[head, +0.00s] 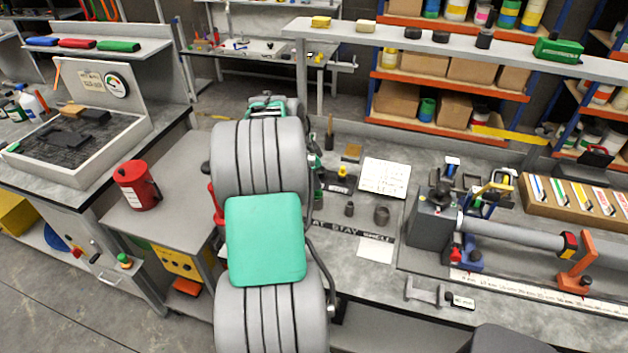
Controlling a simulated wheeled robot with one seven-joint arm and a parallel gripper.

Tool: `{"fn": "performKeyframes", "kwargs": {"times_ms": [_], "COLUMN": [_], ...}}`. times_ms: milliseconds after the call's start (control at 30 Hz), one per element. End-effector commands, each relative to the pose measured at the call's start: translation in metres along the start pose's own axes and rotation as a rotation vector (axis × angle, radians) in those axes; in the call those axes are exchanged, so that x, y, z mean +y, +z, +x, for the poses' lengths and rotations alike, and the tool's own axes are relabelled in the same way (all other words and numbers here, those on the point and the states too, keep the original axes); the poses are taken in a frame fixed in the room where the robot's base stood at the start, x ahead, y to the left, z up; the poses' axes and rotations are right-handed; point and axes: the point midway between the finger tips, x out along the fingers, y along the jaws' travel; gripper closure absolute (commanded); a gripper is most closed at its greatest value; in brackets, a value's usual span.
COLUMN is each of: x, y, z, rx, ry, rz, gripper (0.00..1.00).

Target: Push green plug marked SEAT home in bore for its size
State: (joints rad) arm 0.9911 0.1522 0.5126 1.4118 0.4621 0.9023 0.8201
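I cannot make out a green plug marked SEAT or its bore in the head view. My own arm, with grey ribbed links and a teal cover, fills the middle and hides part of the bench behind it. My gripper does not show clearly, so I cannot see whether it holds anything. Two small dark grey cylinders, a smaller one (349,209) and a larger one (381,215), stand on the grey bench right of my arm. A dark block with a yellow top (341,180) is behind them.
A white sheet (385,178) and a black lettered strip (355,232) lie on the bench. A fixture with a long grey tube (515,235) occupies the right. A red can (136,186) stands on the left table. A raised shelf (455,48) runs along the back.

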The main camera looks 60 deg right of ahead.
Motion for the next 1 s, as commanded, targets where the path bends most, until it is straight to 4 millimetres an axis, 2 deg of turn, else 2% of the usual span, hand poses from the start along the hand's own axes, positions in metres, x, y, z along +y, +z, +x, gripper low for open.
{"fn": "performKeyframes", "kwargs": {"times_ms": [333, 533, 833, 1000], "x": [0.0, 0.001, 0.0, 0.0], "y": [0.003, 0.002, -0.008, -0.009], "z": [0.008, 0.005, -0.025, -0.03], "rx": [-0.001, -0.001, -0.001, 0.001], "ry": [0.002, 0.002, 0.001, 0.0], "rz": [0.0, 0.0, 0.0, 0.001], "gripper": [1.0, 1.0, 1.0, 1.0]}}
